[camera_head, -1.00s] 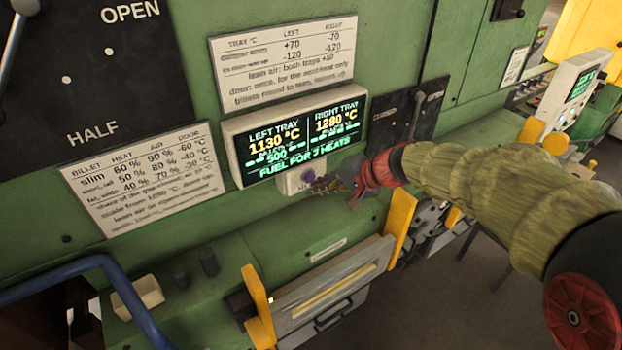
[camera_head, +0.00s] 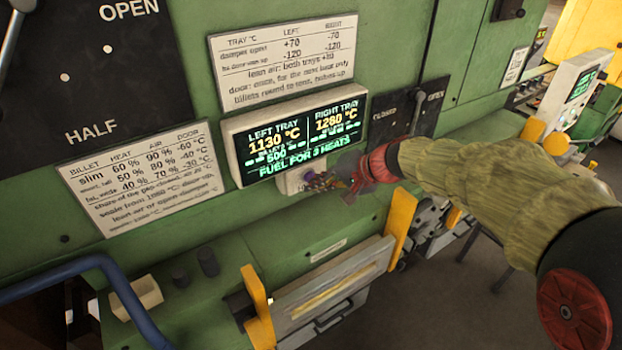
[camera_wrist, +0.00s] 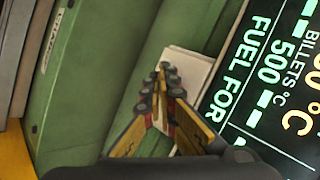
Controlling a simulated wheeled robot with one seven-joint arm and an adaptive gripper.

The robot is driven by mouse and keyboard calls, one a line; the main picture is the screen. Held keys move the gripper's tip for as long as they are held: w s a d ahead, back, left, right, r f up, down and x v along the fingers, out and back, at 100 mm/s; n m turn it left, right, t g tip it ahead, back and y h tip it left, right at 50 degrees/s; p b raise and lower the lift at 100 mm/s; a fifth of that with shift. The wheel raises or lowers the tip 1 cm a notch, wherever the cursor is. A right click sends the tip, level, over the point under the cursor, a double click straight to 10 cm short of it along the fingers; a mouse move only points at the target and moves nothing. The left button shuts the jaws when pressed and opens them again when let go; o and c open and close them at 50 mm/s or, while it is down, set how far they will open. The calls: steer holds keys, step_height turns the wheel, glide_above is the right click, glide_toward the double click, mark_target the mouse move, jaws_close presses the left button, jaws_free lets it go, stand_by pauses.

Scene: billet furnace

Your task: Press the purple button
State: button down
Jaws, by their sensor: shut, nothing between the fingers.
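The purple button (camera_head: 309,176) shows as a small purple spot on a white box (camera_head: 290,183) just below the display panel, beside my fingertips in the head view. My gripper (camera_head: 318,182) is shut and empty, with its fingertips right at the white box. In the wrist view my gripper (camera_wrist: 163,72) has its fingertips together in front of the white box (camera_wrist: 188,62). The button is hidden behind the fingers there. I cannot tell whether the fingertips touch it.
The display panel (camera_head: 236,152) reads left tray 1130 °C and right tray 1280 °C. A yellow-sided tray door (camera_head: 335,270) sits below. A dark lever plate (camera_head: 432,110) is to the right, and a blue rail (camera_head: 70,270) is at lower left.

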steer(key=shift+w+a, duration=0.15)
steer(key=shift+w, duration=0.05)
stand_by(0.3)
steer(key=shift+s, duration=0.1)
steer(key=shift+s+d+b, duration=0.5)
steer(key=shift+s+b, duration=0.1)
steer(key=s+d+b, duration=0.1)
steer(key=s, duration=0.1)
steer(key=s+d+b, duration=0.1)
steer(key=s, duration=0.1)
steer(key=shift+d, duration=0.4)
stand_by(0.3)
stand_by(0.6)
